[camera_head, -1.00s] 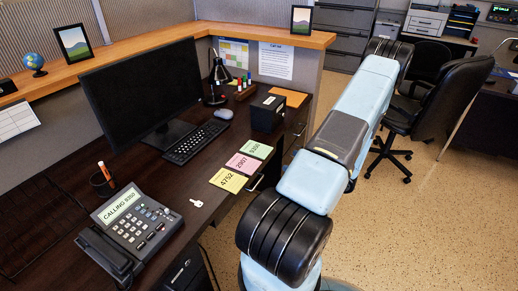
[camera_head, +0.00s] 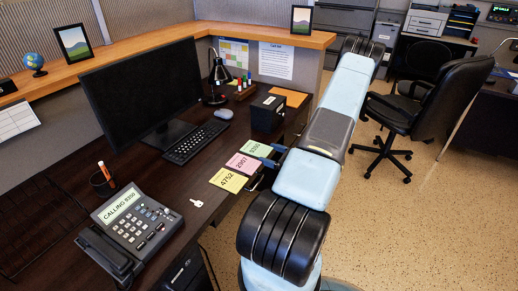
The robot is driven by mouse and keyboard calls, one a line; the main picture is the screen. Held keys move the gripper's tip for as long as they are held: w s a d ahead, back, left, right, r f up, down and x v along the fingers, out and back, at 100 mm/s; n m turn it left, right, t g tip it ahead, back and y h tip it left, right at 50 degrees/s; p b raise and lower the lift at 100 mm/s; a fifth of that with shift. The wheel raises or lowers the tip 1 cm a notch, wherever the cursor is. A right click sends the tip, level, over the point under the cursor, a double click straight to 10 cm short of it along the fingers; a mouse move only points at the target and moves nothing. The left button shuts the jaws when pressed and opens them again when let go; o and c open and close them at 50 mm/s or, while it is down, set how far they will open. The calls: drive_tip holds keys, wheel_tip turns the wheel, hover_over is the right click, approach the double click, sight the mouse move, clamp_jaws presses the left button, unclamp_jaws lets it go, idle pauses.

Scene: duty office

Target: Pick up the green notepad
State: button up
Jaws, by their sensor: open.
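The green notepad (camera_head: 252,148) lies on the dark desk, at the far end of a row with a pink notepad (camera_head: 242,162) and a yellow notepad (camera_head: 228,180). Its right part is covered by my gripper (camera_head: 264,156), which reaches in from the right at the desk's edge. The gripper is open, with its bluish fingers at the right side of the green notepad. I cannot tell whether they touch it or hover above it. The number on the green notepad is small and partly legible; the yellow one reads 4752 and the pink one 2907.
A black box (camera_head: 267,114) stands just behind the green notepad. A keyboard (camera_head: 188,143), mouse (camera_head: 223,113) and monitor (camera_head: 145,85) are to the left. A key (camera_head: 197,202) and a desk phone (camera_head: 132,225) showing "CALLING 9350" are nearer. An office chair (camera_head: 425,105) stands at right.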

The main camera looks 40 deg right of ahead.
drive_tip(key=shift+c, duration=0.3)
drive_tip(key=c, duration=0.7)
